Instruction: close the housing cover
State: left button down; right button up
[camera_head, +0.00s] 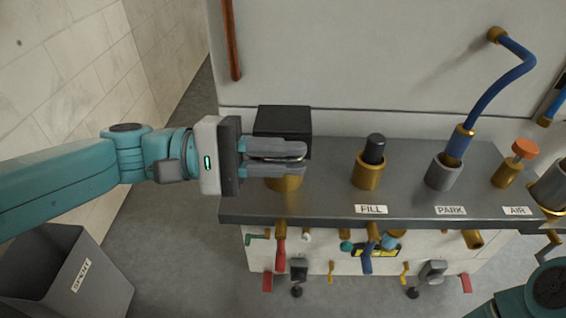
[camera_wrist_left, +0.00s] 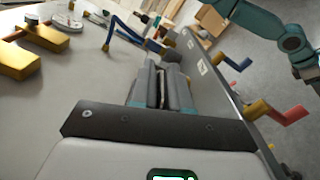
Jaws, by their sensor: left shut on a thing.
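A black boxy cover (camera_head: 283,121) stands over a brass housing (camera_head: 285,183) at the left end of the grey shelf. I take it to be the housing cover. My left gripper (camera_head: 304,157) reaches in from the left, in front of the cover's lower part and above the brass. Its jaws are nearly together and shut on the cover; the fingers hide the exact contact. In the left wrist view the two fingers (camera_wrist_left: 160,88) lie close together, and what is between them is hard to make out. My right gripper does not show.
The grey shelf (camera_head: 330,205) carries a brass FILL fitting (camera_head: 367,172) with a black plug, a grey PARK socket (camera_head: 442,172) with a blue hose, and an orange-topped AIR knob (camera_head: 524,149). Several coloured handles hang below. A grey bin (camera_head: 104,275) stands at lower left.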

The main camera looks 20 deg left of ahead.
pick_arm(q)
jog(key=shift+s+f+m+b, duration=0.2)
jog(key=shift+f+m+b, duration=0.65)
jog(key=shift+b, duration=0.45)
jog(key=shift+f, duration=0.1)
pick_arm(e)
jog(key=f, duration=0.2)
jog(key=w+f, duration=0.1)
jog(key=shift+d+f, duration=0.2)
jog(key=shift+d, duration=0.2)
pick_arm(q)
jog(key=shift+d+f, duration=0.1)
jog(key=c, duration=1.2)
grip_release()
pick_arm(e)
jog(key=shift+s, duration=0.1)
pick_arm(q)
jog(key=shift+a+r, duration=0.2)
jog(key=shift+a, duration=0.1)
jog(key=p+v, duration=0.3)
jog(key=v, duration=1.3)
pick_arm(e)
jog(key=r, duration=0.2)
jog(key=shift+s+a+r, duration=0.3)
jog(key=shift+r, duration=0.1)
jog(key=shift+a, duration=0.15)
